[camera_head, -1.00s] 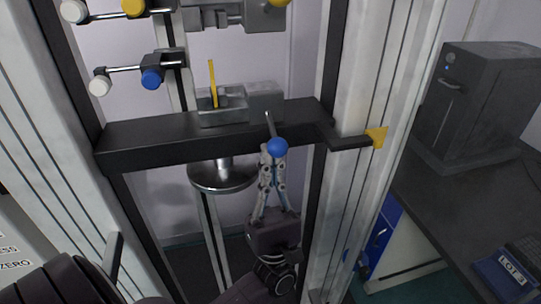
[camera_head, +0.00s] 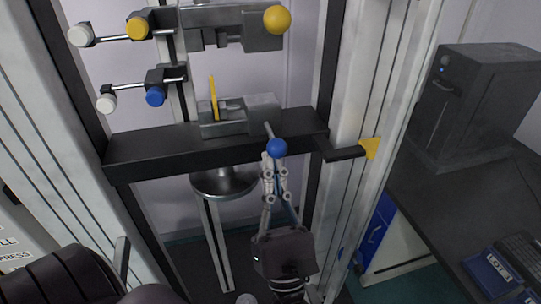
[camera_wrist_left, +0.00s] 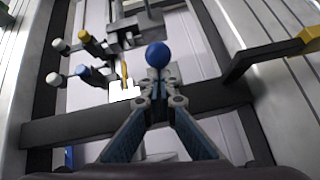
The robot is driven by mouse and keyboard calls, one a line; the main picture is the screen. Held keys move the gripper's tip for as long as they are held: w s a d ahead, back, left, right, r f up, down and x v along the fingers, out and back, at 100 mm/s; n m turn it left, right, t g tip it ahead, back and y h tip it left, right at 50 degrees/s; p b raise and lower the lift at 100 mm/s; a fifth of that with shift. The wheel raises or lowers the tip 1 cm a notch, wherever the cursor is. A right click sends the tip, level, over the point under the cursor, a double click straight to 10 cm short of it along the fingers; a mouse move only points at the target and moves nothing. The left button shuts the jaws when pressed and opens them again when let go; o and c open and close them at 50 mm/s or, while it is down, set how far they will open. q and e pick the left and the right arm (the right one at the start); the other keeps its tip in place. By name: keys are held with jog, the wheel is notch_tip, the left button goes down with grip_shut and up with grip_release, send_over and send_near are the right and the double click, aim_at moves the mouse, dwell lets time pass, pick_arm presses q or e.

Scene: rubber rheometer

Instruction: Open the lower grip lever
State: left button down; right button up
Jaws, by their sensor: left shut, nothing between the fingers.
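The lower grip (camera_head: 240,115) is a grey block with an upright yellow strip (camera_head: 214,97), mounted on the black crossbar (camera_head: 150,147). Its lever is a thin grey rod (camera_head: 268,129) ending in a blue ball knob (camera_head: 277,148), which hangs in front of the crossbar's right part. My left gripper (camera_head: 274,163) is shut and empty, with its fingertips right below the knob. In the left wrist view the knob (camera_wrist_left: 158,54) stands just beyond the shut fingertips (camera_wrist_left: 159,86). Whether they touch it I cannot tell. My right gripper is not in view.
The upper grip with a yellow ball knob (camera_head: 277,20) is above. White-ended (camera_head: 106,103) rods with yellow and blue parts stick out at the left. A black arm with a yellow pointer (camera_head: 370,148) juts out at the right. Pale frame columns (camera_head: 365,60) flank the space.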

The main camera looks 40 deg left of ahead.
aim_at(275, 158)
pick_arm(q)
jog(key=shift+s+d+r+g+h+p, duration=0.25)
jog(key=shift+r+g+h, duration=0.1)
jog(key=shift+r+g, duration=0.15)
jog(key=shift+s+d+r+g+h+p, duration=0.15)
jog(key=shift+r+g+h+p, duration=0.15)
jog(key=shift+r+g, duration=0.2)
jog(key=shift+d+r, duration=0.1)
jog(key=shift+r, duration=0.55)
jog(key=shift+r, duration=0.4)
jog(key=shift+f+b, duration=0.1)
jog(key=shift+b, duration=0.2)
